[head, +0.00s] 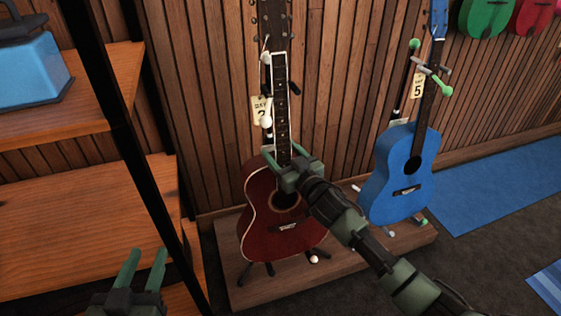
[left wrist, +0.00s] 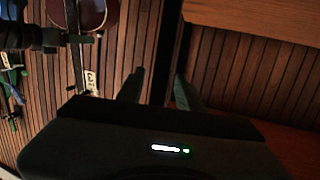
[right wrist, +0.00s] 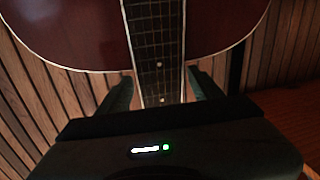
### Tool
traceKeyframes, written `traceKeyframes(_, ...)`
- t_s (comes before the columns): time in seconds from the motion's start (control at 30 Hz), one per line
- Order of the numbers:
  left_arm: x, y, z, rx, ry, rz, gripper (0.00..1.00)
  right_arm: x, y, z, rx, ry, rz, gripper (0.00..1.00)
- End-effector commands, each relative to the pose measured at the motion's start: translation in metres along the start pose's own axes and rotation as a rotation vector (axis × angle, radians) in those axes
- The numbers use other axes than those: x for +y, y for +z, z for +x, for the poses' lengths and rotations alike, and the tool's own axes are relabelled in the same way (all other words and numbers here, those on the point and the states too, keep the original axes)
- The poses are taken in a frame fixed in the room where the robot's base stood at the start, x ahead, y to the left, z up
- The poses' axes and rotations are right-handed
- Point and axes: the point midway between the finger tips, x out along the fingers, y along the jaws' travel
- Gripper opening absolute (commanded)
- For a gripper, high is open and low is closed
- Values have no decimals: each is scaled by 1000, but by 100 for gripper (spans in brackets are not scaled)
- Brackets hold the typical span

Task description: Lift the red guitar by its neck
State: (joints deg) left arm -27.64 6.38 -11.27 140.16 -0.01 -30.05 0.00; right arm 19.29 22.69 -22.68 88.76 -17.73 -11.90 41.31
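The red guitar (head: 262,222) stands upright on a stand on a low wooden platform, its dark neck (head: 281,105) rising against the wall. My right gripper (head: 283,155) is at the base of the neck, just above the sound hole. In the right wrist view, the neck (right wrist: 156,45) runs between its open fingers (right wrist: 160,88), one on each side, with narrow gaps visible. The red body (right wrist: 70,30) fills the top of that view. My left gripper (head: 142,262) is open and empty at lower left, away from the guitar; its spread fingers (left wrist: 158,85) also show in the left wrist view.
A blue guitar (head: 397,170) stands to the right on the same platform (head: 260,290). A wooden shelf (head: 80,215) with a black post (head: 125,130) is at left, close to my left gripper. A price tag (head: 258,110) hangs beside the red guitar's neck.

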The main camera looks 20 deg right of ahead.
Motion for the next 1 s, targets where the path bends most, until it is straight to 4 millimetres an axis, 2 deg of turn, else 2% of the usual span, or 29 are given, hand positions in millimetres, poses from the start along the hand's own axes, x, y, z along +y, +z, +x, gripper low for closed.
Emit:
traceKeyframes(0.03, 0, 0, 0, 0, 0, 0, 36, 0, 0, 0, 0, 0, 0, 55)
traceKeyframes(0.23, 0, 0, 0, -1, 0, 0, 36, 0, 0, 0, 0, 1, 0, 0)
traceKeyframes(0.33, 0, 0, 0, -1, -1, 0, 36, 1, 0, 0, 0, 1, 0, 0)
traceKeyframes(0.37, 0, 0, 0, -1, -1, 0, 36, 1, -7, 1, 13, -1, -2, 0)
traceKeyframes(0.7, 0, 2, -1, -22, -1, 0, 36, 2, -9, 0, 12, 1, -2, 0)
traceKeyframes(0.87, -4, 25, -6, -137, -8, 1, 36, 1, -15, -3, 13, 1, -1, 0)
traceKeyframes(1.0, -8, 52, -18, -289, -17, 1, 36, 2, -30, -3, 14, 0, -3, 0)
